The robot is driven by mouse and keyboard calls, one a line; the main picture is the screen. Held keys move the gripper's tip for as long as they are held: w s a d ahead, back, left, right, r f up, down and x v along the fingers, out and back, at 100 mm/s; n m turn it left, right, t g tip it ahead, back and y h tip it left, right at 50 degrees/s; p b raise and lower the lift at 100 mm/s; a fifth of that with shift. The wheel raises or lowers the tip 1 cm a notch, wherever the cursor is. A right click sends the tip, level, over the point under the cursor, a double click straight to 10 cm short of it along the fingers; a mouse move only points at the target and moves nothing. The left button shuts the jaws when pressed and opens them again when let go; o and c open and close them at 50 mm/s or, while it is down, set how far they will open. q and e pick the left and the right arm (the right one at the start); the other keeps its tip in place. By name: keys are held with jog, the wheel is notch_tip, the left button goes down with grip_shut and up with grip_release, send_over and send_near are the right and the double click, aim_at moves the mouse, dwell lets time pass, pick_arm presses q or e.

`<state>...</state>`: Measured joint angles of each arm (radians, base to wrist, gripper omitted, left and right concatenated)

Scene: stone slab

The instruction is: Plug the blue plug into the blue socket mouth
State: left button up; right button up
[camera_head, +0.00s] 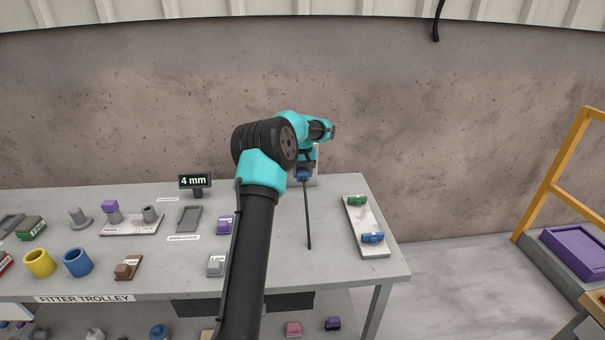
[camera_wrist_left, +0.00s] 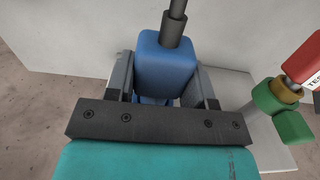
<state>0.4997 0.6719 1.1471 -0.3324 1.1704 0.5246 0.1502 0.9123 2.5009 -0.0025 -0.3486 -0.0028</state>
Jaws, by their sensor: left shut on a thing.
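My left gripper (camera_head: 303,174) is at the back of the table, beside a pale upright panel (camera_head: 317,165) mostly hidden by my arm. It is shut on the blue plug (camera_head: 303,179), whose dark cable (camera_head: 308,220) hangs down towards the tabletop. In the left wrist view the blue plug (camera_wrist_left: 166,66) sits between the two fingers of the gripper (camera_wrist_left: 165,88). More blue shows below it, partly hidden by the gripper; I cannot tell whether that is plug or socket mouth. The plug's front end is hidden. My right gripper is not in view.
A green fitting (camera_wrist_left: 280,108) with a brass ring and a red tag (camera_wrist_left: 304,60) is right of the gripper. A pale board (camera_head: 369,222) with green and blue pieces lies at the table's right. Cups, blocks and a "4 mm" sign (camera_head: 195,181) stand left of my arm.

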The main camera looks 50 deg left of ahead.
pick_arm(q)
jog(key=shift+w+a, duration=0.65)
jog(key=shift+a, duration=0.2)
jog(key=o, duration=1)
jog(key=shift+o, duration=0.2)
notch_tip(320, 180, up, 17)
jog(key=shift+r, duration=0.2)
dwell(0.8)
